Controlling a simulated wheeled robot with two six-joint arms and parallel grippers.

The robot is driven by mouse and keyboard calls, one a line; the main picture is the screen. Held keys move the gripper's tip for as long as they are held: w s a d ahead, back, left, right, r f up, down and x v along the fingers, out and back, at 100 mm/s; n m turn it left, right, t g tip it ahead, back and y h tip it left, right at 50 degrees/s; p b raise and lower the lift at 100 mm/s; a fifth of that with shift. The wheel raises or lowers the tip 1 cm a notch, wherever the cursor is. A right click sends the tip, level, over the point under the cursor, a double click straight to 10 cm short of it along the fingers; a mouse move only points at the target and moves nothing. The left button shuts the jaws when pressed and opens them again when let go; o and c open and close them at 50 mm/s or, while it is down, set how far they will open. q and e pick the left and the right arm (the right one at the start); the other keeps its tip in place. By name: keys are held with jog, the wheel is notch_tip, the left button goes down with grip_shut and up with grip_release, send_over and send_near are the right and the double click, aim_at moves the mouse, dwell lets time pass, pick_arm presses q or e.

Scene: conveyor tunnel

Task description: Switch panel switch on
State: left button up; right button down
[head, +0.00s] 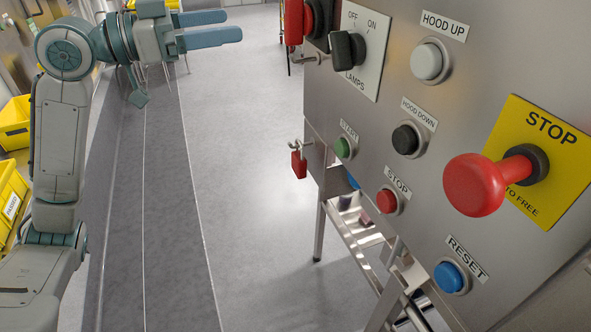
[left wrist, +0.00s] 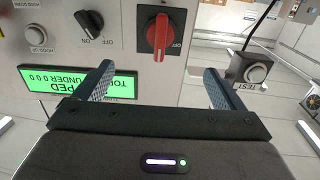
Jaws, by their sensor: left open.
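The steel panel (head: 400,190) fills the right of the head view. Its black rotary knob (head: 346,50) sits on a white plate marked OFF, ON and LAMPS. In the left wrist view, which is upside down to the panel, this black knob (left wrist: 90,23) is at the upper left, apparently slanted toward OFF. Beside it is a red-handled rotary switch (left wrist: 160,38) on a dark plate, handle upright in that picture; the head view shows it cut off (head: 318,18). My left gripper (head: 233,27) is open and empty, left of the panel, apart from both switches. My right gripper is not in view.
A red mushroom stop (head: 474,185) juts out from the panel. Several push buttons, including a white one (head: 430,62) and a blue one (head: 451,277), are near. A red padlock (head: 299,164) hangs at the panel's edge. Yellow crates (head: 12,190) stand left; open floor lies between.

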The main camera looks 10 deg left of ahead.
pick_arm(q)
notch_tip(320, 180, down, 13)
jog(key=w+g+y+p, duration=0.1)
jog(key=w+y+p, duration=0.1)
jog(key=w, duration=0.1)
jog(key=g+y+p, duration=0.2)
send_near(294, 165)
jog(key=shift+t, duration=0.3)
jog(key=p+x, duration=0.1)
jog(key=x, duration=0.3)
jog(key=p+x, duration=0.2)
jog(key=x, duration=0.2)
jog(key=shift+d, duration=0.45)
jog(key=shift+p+x, duration=0.4)
jog(key=shift+x, duration=0.4)
jog(key=shift+f, duration=0.15)
jog(key=shift+s+a, duration=0.1)
